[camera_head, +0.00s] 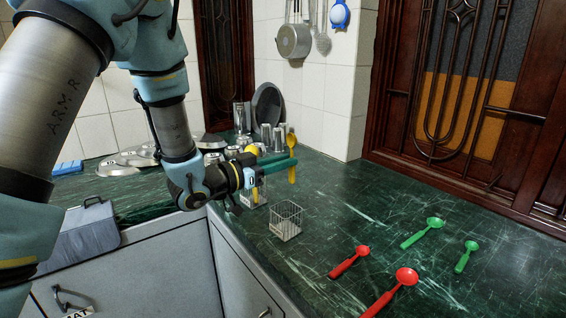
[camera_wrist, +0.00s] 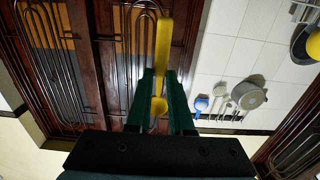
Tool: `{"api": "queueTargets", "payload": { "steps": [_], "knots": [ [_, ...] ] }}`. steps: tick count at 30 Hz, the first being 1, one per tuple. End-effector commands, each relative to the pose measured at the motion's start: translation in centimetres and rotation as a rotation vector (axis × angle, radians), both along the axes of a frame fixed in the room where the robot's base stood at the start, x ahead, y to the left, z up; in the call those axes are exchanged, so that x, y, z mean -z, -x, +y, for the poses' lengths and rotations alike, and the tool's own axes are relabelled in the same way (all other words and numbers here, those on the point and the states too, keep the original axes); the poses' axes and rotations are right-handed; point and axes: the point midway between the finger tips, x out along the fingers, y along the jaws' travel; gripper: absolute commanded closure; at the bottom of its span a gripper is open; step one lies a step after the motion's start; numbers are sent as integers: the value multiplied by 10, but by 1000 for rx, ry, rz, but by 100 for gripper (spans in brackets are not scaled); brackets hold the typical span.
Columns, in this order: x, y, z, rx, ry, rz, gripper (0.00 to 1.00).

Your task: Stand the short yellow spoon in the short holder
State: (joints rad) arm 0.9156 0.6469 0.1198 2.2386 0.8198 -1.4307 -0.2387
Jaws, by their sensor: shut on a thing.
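My gripper (camera_head: 281,162) is shut on a yellow spoon (camera_head: 292,162) and holds it upright above the counter, bowl end up. The held spoon also shows between the dark green fingers in the wrist view (camera_wrist: 163,50). An open wire holder (camera_head: 285,222) stands on the counter below and slightly left of the spoon; it looks empty. A second wire holder (camera_head: 258,199) stands behind it, partly hidden by my gripper, with something yellow in it. I cannot tell from these views which holder is the short one.
Two red spoons (camera_head: 350,261) and two green spoons (camera_head: 423,232) lie on the dark green counter at right. Metal cups (camera_head: 279,137), a dark plate (camera_head: 267,106) and lids (camera_head: 117,169) stand behind my arm.

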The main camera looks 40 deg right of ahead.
Motion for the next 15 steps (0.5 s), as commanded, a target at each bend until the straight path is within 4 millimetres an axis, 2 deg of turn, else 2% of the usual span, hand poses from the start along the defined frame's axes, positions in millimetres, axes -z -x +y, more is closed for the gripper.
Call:
{"api": "queueTargets", "payload": {
  "steps": [7,15],
  "knots": [
    [3,-1,2,2,1,1,100],
    [22,-1,2,2,0,1,100]
  ]
}}
